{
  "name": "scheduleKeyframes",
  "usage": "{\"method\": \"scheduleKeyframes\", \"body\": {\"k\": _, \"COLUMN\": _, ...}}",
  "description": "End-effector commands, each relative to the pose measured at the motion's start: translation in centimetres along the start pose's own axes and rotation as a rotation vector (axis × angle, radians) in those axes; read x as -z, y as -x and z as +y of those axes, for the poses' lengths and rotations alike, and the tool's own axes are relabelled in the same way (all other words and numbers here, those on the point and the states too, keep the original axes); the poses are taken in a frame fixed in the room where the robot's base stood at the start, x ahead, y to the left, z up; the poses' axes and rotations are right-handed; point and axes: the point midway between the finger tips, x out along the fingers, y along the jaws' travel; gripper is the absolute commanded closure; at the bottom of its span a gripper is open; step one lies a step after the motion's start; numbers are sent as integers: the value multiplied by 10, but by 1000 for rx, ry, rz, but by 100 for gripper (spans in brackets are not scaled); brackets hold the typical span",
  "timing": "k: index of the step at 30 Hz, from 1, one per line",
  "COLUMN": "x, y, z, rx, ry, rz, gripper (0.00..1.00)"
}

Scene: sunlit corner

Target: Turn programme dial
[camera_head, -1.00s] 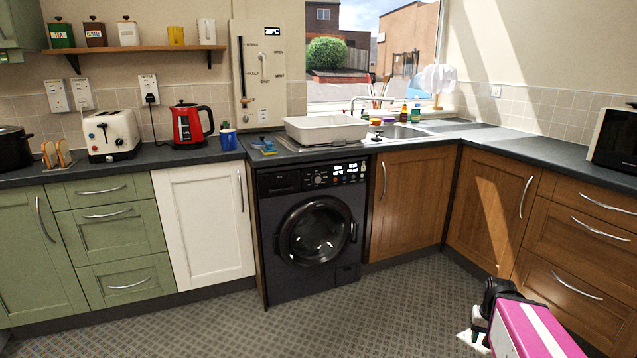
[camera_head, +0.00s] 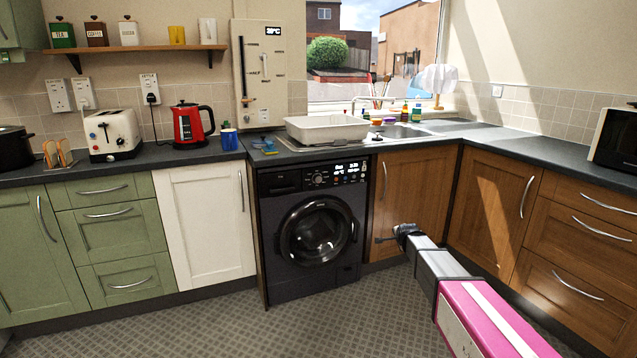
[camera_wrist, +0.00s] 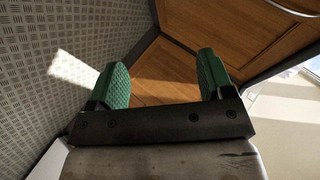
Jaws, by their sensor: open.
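The programme dial (camera_head: 318,179) is a small round knob on the upper panel of the black washing machine (camera_head: 262,235). The machine's round door is shut, and a lit display sits to the right of the dial. My gripper (camera_head: 380,240) is in front of the wooden cupboard door, right of the machine and lower than the dial. In the wrist view my gripper (camera_wrist: 160,88) shows two green pads set wide apart with nothing between them. The dial does not show in the wrist view.
A worktop (camera_head: 275,159) overhangs the machine, with a white basin (camera_head: 327,129) on it. Brown cupboards (camera_head: 415,180) stand to the right and a white cupboard (camera_head: 205,220) to the left. The patterned floor (camera_head: 200,325) in front is clear.

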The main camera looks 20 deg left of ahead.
Motion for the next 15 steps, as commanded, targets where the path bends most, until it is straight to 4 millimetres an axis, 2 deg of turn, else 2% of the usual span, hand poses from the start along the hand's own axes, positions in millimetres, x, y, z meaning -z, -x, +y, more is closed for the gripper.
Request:
{"method": "scheduleKeyframes", "body": {"k": 1, "x": -21, "y": -24, "z": -42, "rx": 75, "ry": -70, "rz": -8, "gripper": 26}}
{"method": "scheduleKeyframes", "body": {"k": 3, "x": -48, "y": -40, "z": -89, "rx": 178, "ry": -186, "rz": -30, "gripper": 26}}
{"method": "scheduleKeyframes", "body": {"k": 5, "x": -74, "y": -50, "z": -130, "rx": 265, "ry": -284, "rz": -63, "gripper": 26}}
{"method": "scheduleKeyframes", "body": {"k": 6, "x": -93, "y": -56, "z": -158, "rx": 322, "ry": -350, "rz": -93, "gripper": 26}}
{"method": "scheduleKeyframes", "body": {"k": 9, "x": -139, "y": -64, "z": -220, "rx": 446, "ry": -505, "rz": -186, "gripper": 26}}
{"method": "scheduleKeyframes", "body": {"k": 12, "x": -181, "y": -64, "z": -270, "rx": 538, "ry": -636, "rz": -288, "gripper": 26}}
{"method": "scheduleKeyframes", "body": {"k": 15, "x": -211, "y": -61, "z": -304, "rx": 595, "ry": -727, "rz": -373, "gripper": 26}}
